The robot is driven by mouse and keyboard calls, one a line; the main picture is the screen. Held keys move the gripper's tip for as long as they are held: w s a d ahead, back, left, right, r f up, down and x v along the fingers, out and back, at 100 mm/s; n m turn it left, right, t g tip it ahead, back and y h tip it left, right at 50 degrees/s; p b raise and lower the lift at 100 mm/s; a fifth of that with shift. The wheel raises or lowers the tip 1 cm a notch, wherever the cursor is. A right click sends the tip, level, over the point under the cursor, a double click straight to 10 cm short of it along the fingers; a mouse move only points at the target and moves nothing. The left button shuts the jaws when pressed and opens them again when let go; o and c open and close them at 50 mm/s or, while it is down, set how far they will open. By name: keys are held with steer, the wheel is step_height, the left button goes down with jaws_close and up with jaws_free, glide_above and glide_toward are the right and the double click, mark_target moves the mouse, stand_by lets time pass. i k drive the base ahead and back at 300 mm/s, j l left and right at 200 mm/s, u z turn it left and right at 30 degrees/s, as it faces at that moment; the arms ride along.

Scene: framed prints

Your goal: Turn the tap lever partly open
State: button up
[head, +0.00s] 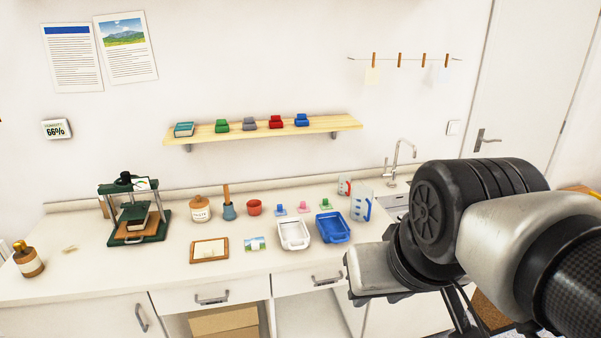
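The tap (400,158) is a thin silver gooseneck at the right end of the counter, by the wall, beside a sink partly hidden behind my arm. A small lever seems to show near its base, too small to tell its angle. My arm fills the right side of the head view, in front of and to the right of the tap. My gripper's fingers are not clearly visible; the dark parts below the arm at the bottom right may belong to it.
Measuring jugs (361,205) stand on the counter left of the tap. A blue tray (332,240) and a white tray (293,247) lie near the front edge. A green press (138,225) stands at left. A wooden shelf (345,123) is above. A door (530,80) is at right.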

mark_target(384, 175)
steer(key=i+l, duration=0.4)
steer(key=i+l+u, duration=0.15)
steer(key=i+l, duration=0.2)
steer(key=l, duration=0.15)
steer(key=i+l, duration=0.4)
steer(key=i+l+u, duration=0.15)
steer(key=i+l, duration=0.2)
steer(key=l, duration=0.25)
